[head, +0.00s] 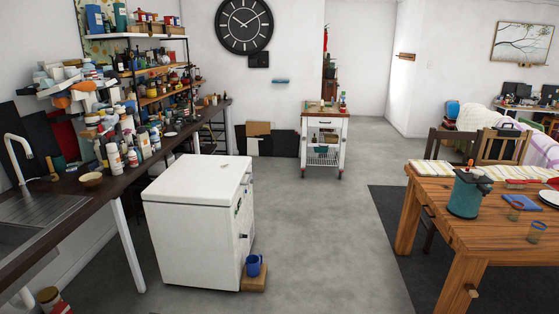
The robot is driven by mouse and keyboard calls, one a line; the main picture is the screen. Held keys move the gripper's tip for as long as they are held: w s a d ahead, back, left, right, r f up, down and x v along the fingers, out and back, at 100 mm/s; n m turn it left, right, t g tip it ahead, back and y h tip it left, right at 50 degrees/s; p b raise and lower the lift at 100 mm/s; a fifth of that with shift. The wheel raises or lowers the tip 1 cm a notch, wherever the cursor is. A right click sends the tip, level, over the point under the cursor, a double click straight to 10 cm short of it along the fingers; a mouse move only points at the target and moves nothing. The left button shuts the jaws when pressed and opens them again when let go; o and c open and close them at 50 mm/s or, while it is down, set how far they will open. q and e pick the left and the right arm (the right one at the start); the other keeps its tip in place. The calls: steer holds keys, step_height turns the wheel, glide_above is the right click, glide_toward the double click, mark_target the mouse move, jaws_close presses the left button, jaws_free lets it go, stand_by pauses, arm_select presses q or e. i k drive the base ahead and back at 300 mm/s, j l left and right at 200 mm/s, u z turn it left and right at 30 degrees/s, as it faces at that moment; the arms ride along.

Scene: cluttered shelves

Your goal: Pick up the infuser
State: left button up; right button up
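I cannot pick out the infuser for certain in the head view. A teal canister with a dark top (467,193) stands upright on the wooden table (425,192) at the right. A small drinking glass (536,232) and another small cup-like item (515,211) stand near it. Many small items on the dark counter (85,203) at the left are too small and crowded to tell apart. Neither of my grippers shows in this view.
A white chest freezer (193,220) stands left of centre, with a blue mug (253,265) on a low wooden block beside it. A white trolley (324,140) stands at the back. Crowded shelves (150,70) line the left wall. The grey floor (320,230) between freezer and table is clear.

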mark_target(177, 128)
steer(key=i+z, duration=0.35)
steer(key=i, duration=1.35)
steer(key=i+z, duration=0.1)
steer(key=i, duration=1.65)
steer(key=i+u, duration=0.2)
steer(key=i, duration=0.65)
steer(key=i+l+u, duration=0.2)
steer(key=i, duration=0.65)
steer(key=i+j+u, duration=0.1)
steer(key=i+u, duration=0.2)
steer(key=i, duration=0.55)
steer(key=i+l+u, duration=0.1)
steer(key=i+u, duration=0.2)
steer(key=i, duration=0.55)
steer(key=i+j+u, duration=0.15)
steer(key=i+u, duration=0.35)
steer(key=i, duration=0.3)
steer(key=i+l+u, duration=0.1)
steer(key=i+u, duration=0.35)
steer(key=i, duration=0.35)
